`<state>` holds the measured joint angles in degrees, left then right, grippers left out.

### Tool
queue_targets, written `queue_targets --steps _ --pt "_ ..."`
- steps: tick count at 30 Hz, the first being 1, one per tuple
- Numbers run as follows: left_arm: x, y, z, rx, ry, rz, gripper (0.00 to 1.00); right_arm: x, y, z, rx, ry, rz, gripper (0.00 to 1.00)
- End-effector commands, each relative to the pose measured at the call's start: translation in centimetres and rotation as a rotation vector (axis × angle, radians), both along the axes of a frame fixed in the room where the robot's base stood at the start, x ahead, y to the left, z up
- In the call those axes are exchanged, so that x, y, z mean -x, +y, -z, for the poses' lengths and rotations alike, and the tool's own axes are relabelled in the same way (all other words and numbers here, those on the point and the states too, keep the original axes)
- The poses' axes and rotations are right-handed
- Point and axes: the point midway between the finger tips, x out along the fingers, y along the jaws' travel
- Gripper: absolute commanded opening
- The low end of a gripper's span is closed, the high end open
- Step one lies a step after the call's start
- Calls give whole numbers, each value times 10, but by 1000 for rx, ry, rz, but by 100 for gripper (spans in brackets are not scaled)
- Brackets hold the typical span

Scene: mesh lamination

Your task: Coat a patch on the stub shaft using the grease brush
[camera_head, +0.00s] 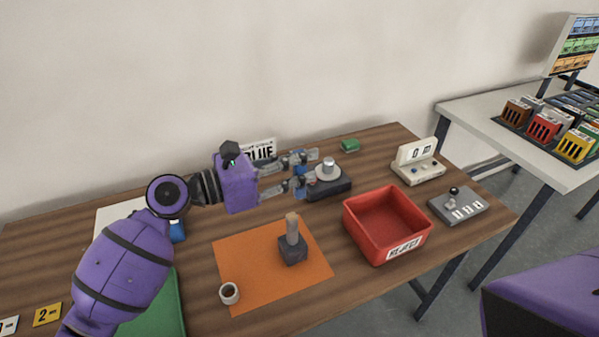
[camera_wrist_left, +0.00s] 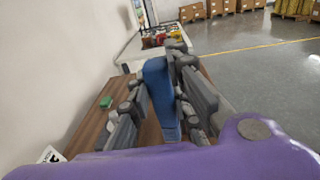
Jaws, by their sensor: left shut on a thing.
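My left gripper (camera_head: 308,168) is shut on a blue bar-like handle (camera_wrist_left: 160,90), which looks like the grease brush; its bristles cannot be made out. Blue also shows between the fingers in the head view. The gripper is beside a dark block (camera_head: 330,189) bearing a pale disc and an upright metal cylinder (camera_head: 328,164). An upright tan post (camera_head: 292,228) stands in a dark block (camera_head: 293,251) on an orange mat (camera_head: 240,256). Either upright piece could be the stub shaft; I cannot tell which. My right gripper is out of view.
A red bin (camera_head: 360,227) stands right of the mat. A small ring-like cup (camera_head: 229,293) sits at the mat's near left. A display box (camera_head: 418,165), a lever box (camera_head: 458,205) and a green block (camera_head: 350,145) are farther right or back.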

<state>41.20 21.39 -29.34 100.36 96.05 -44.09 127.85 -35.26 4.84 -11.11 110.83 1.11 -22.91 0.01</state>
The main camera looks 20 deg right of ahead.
Motion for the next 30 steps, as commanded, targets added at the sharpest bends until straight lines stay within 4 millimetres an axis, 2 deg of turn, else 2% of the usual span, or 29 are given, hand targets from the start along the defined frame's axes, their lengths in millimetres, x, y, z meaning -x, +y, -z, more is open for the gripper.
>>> queue_targets --steps 1,7,13,30 --pt "0 -1 -11 1 -8 -2 0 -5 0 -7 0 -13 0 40" --pt "-1 -4 -25 1 -6 -6 0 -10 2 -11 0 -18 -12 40" --pt "-2 -4 -23 0 1 -6 0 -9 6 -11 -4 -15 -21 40" --pt "-2 -4 -23 0 0 -6 0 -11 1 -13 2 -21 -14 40"
